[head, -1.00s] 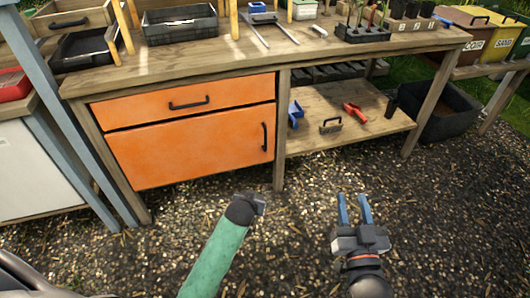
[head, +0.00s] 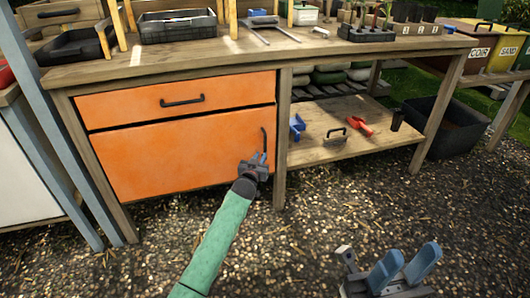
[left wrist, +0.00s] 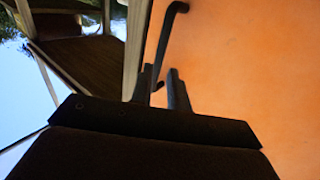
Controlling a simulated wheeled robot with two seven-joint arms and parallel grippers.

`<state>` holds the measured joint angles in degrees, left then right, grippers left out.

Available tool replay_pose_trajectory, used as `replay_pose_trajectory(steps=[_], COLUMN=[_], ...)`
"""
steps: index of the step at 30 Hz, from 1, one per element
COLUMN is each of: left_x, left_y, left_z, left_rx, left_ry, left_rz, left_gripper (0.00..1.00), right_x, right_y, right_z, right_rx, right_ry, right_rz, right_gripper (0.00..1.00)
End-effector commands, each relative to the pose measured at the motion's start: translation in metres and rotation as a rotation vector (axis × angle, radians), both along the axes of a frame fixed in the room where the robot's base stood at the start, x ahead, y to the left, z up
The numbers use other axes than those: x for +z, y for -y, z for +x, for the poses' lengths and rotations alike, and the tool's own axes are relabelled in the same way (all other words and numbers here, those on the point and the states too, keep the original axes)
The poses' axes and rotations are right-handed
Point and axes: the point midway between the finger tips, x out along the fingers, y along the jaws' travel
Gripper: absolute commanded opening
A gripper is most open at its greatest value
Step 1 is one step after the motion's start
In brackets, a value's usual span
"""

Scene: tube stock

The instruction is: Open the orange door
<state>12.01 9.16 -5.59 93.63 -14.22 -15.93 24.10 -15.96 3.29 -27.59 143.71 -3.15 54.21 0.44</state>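The orange door (head: 165,155) is closed, under an orange drawer in the left of the workbench. Its black vertical handle (head: 264,139) is near the right edge. My left gripper (head: 256,160) is at the lower end of this handle in the head view. In the left wrist view the gripper (left wrist: 160,84) has its dark fingers apart, and the lower part of the handle (left wrist: 164,42) shows between and beyond them. I cannot tell whether they touch it. My right gripper (head: 405,262), with blue fingers apart, is empty above the gravel at lower right.
The orange drawer (head: 180,99) with its own handle is shut above the door. A wooden post (head: 281,150) stands right of the door. The lower shelf (head: 350,140) holds a blue scoop, a brush-like tool and a red tool. Gravel in front is clear.

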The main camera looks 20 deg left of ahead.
Motion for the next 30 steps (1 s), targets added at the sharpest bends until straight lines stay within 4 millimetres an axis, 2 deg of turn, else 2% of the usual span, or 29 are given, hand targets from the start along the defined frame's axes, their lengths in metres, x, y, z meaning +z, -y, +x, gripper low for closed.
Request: replay_pose_trajectory(steps=[15,21,29,30], left_x=[0.0,0.0,0.0,0.0], left_y=[0.0,0.0,0.0,0.0], left_z=[0.062,0.07,0.071,0.071], left_rx=[0.0,0.0,0.0,0.0], left_ry=[-0.001,-0.001,-0.002,-0.002], left_rz=[0.0,0.0,0.0,0.0], left_gripper=[0.17,0.17,0.17,0.13], right_x=[-0.01,-0.012,-0.012,-0.012], right_y=[-0.005,-0.005,-0.005,-0.005], right_z=[0.001,0.002,0.002,0.002], right_rx=[0.031,0.032,0.033,0.033], right_ry=[0.0,-0.001,-0.001,-0.001], right_rz=[0.009,0.006,0.004,0.004], right_gripper=[0.36,0.36,0.36,0.36])
